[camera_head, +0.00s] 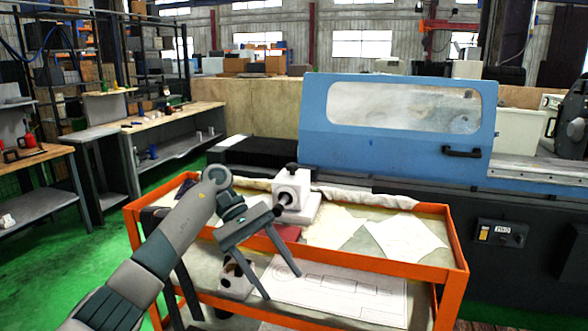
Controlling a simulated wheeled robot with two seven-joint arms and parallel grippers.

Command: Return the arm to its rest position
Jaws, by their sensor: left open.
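My left arm comes in from the lower left. My left gripper (281,278) is open, its two fingers spread and pointing down over the left part of the orange cart (452,270). Nothing shows between the fingers. A white block-shaped device (291,186) with a dark knob on top stands on the cart's upper level, just behind the gripper. My right gripper is not in view.
Cloths or papers (404,237) and a drawing sheet (340,290) lie on the cart. A blue grinder with a windowed door (398,120) stands behind it. Workbenches (175,118) line the left, and green floor (75,255) is open left of the cart.

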